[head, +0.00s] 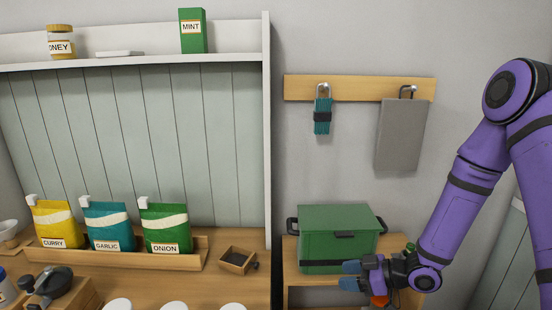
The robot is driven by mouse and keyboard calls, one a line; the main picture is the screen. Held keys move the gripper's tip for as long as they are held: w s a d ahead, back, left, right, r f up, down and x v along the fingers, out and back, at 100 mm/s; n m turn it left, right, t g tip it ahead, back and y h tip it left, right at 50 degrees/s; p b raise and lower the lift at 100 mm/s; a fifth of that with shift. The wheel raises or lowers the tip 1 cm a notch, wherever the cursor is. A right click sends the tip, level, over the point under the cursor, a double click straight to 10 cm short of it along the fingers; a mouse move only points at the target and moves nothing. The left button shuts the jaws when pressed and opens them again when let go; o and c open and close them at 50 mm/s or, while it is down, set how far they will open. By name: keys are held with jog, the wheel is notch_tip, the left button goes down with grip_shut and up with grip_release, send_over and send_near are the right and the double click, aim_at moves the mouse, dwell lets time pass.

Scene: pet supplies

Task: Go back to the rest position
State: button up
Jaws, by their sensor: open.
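My gripper (352,276) is at the lower right, at the end of my purple arm. Its blue fingertips point left and are apart, with nothing seen between them. It is in front of the lower right part of a green lidded box (337,232) with dark side handles. The box stands on a small wooden stand (294,280), and its lid is shut. Whether the fingers touch the box cannot be told.
A wooden rail (350,86) on the wall holds a teal bundle (323,115) and a grey board (400,135). At left, a wooden rack (110,258) holds several labelled bags beside a small wooden box (238,261).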

jog(key=d+r+m+t+h, duration=0.1)
jog(key=d+r+m+h, duration=0.1)
jog(key=d+r+h, duration=0.35)
jog(key=d+r+m+t+h, duration=0.1)
jog(key=d+r+m+h, duration=0.15)
jog(key=r, duration=0.55)
jog(key=d+r+m+t+h, duration=0.1)
jog(key=d+r+m+h, duration=0.1)
jog(key=d+r+h, duration=0.35)
jog(key=s+r+m+g, duration=0.1)
jog(key=s+r+m, duration=0.1)
jog(key=s+r, duration=0.3)
jog(key=s+a+r+m, duration=0.1)
jog(key=s+r, duration=0.3)
jog(key=s, duration=0.7)
jog(key=s+a+r+m+g+y, duration=0.1)
jog(key=s+r+m, duration=0.3)
jog(key=s, duration=0.4)
jog(key=shift+s+r+g, duration=0.3)
jog(key=shift+r, duration=0.55)
jog(key=shift+a, duration=0.1)
